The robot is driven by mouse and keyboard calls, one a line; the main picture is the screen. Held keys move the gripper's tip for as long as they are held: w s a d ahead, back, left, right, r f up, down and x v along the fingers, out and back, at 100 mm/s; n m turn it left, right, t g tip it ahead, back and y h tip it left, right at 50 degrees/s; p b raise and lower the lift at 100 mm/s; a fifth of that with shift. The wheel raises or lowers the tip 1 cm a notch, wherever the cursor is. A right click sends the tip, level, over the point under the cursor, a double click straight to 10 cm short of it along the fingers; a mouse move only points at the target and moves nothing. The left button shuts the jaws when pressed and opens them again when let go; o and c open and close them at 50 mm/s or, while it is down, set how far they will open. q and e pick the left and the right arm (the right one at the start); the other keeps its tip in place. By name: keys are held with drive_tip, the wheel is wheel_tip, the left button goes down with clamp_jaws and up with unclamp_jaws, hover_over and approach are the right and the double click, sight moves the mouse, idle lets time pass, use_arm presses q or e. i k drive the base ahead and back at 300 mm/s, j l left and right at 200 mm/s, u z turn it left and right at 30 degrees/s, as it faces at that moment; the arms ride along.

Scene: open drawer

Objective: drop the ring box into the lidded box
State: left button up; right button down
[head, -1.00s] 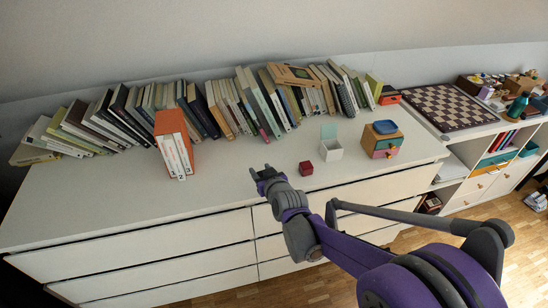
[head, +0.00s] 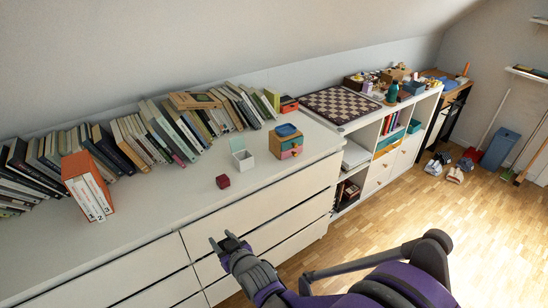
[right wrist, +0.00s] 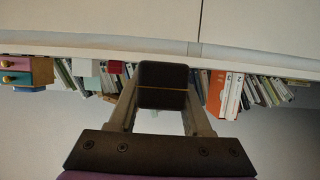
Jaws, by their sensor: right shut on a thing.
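The ring box (right wrist: 162,86), a small dark box with a thin seam line, is between the fingers of my right gripper in the right wrist view. My right gripper (head: 230,243) is shut on it. In the head view the gripper is in front of the dresser's drawer fronts, apart from them, and the dark box is hard to make out. The lidded box (head: 243,160) is a small white box with a pale green lid standing open, on the dresser top beyond my gripper. Its inside is only partly visible. My left gripper is not in view.
A small red cube (head: 222,181) stands on the dresser top (head: 170,200) between my gripper and the lidded box. A little coloured drawer chest (head: 286,146) stands right of the lidded box. Books line the wall; an orange binder (head: 88,185) stands left.

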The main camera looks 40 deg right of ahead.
sight(243, 161)
drive_tip(key=i+z, duration=0.1)
drive_tip(key=z, duration=0.25)
drive_tip(key=i+z, duration=0.1)
drive_tip(key=z, duration=0.3)
drive_tip(key=i+j+z, duration=0.1)
drive_tip(key=z, duration=0.25)
